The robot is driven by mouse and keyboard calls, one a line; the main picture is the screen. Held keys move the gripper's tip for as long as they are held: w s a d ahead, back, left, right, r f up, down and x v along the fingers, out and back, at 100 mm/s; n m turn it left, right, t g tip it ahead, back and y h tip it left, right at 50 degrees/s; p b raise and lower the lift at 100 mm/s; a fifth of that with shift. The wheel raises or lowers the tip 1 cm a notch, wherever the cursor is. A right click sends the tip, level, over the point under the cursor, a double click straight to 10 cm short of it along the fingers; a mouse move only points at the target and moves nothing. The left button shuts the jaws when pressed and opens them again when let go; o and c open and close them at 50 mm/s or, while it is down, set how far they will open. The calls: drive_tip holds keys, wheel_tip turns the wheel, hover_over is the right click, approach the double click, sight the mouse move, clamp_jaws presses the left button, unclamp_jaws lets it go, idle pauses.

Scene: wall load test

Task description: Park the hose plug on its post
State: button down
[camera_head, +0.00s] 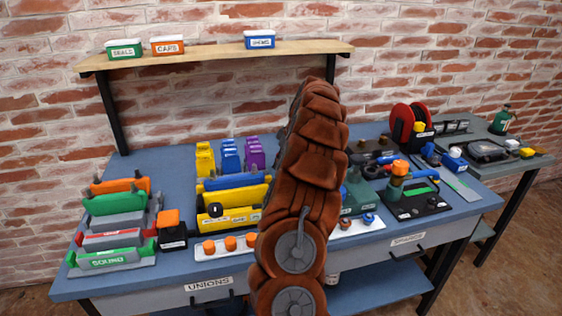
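My rust-brown arm (305,190) rises through the middle of the head view and covers the centre of the workbench. No gripper fingers can be made out; the gripper is out of sight. A red reel (401,117) stands at the back right of the bench, with a small yellow piece (419,127) on its front. I cannot tell whether this is the hose plug. A black base (417,205) at the right carries an orange-topped upright part (399,170) and a green piece. I cannot tell which part is the plug's post.
The blue bench (222,271) holds coloured racks (115,230) at left, yellow and blue holders (235,195) in the middle and a white strip with orange knobs (212,250) in front. A wall shelf (200,56) carries three labelled boxes. A grey side table (535,160) stands at right.

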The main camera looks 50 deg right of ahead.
drive_tip(key=shift+f+b, duration=0.55)
drive_tip(key=shift+f, duration=0.45)
drive_tip(key=c, duration=0.7)
unclamp_jaws()
drive_tip(key=o, duration=0.3)
drive_tip(key=shift+o, duration=0.2)
drive_tip(key=shift+r, duration=0.1)
drive_tip(key=shift+r+p, duration=0.85)
drive_tip(key=shift+r, duration=3.1)
